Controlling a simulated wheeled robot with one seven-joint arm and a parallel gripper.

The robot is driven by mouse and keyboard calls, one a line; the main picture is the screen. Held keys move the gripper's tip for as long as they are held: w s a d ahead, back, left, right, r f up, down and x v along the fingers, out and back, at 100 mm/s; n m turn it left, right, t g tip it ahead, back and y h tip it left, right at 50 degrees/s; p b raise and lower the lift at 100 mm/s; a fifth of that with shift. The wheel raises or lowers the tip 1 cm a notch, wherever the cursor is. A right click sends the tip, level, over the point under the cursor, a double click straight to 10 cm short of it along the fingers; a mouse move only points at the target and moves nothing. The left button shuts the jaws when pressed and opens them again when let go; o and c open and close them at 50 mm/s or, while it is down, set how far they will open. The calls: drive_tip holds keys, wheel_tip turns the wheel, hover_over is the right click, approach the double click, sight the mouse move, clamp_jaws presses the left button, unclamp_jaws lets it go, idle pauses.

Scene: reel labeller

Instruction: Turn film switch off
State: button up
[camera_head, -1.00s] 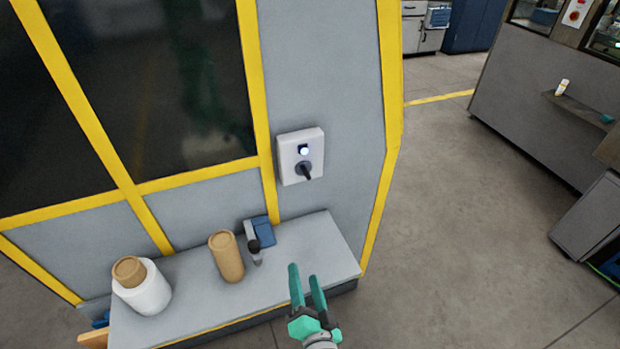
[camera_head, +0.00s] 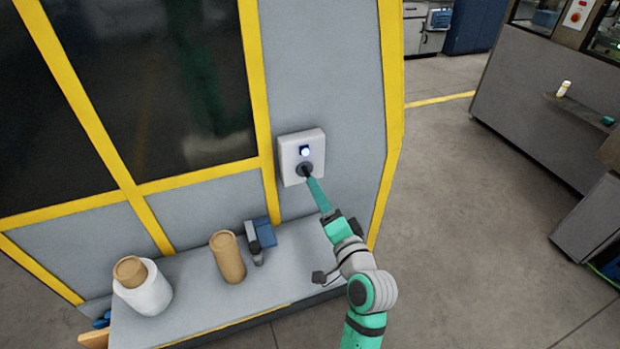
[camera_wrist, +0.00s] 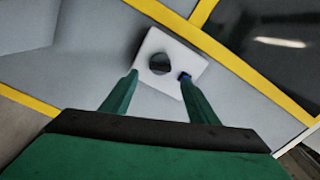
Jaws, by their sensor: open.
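The film switch is a dark rotary knob (camera_head: 304,169) on a white box (camera_head: 289,155) fixed to the grey machine panel. A small indicator above the knob glows bluish white (camera_head: 305,151). My gripper (camera_head: 309,180) is at the lower part of the box, its fingers pointing at the knob and partly covering it. In the wrist view, the knob (camera_wrist: 159,64) shows between the two spread green fingers of my gripper (camera_wrist: 160,78), which are open. I cannot tell whether a finger touches the knob.
Below the box is a grey ledge (camera_head: 205,306) with a brown roll (camera_head: 227,257), a white roll with a brown core (camera_head: 150,292) and a blue-and-grey device (camera_head: 262,233). Yellow frame bars (camera_head: 389,100) edge the panel. Open floor (camera_head: 450,220) lies to the right.

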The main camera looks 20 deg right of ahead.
sight(308, 176)
drive_tip(key=w, duration=0.5)
drive_tip(key=shift+w+a, duration=0.1)
drive_tip(key=shift+w, duration=0.3)
drive_tip(key=shift+w+a, duration=0.2)
drive_tip(key=shift+w, duration=0.45)
drive_tip(key=shift+s+d, duration=0.1)
drive_tip(key=shift+d, duration=0.05)
drive_tip(key=c, duration=1)
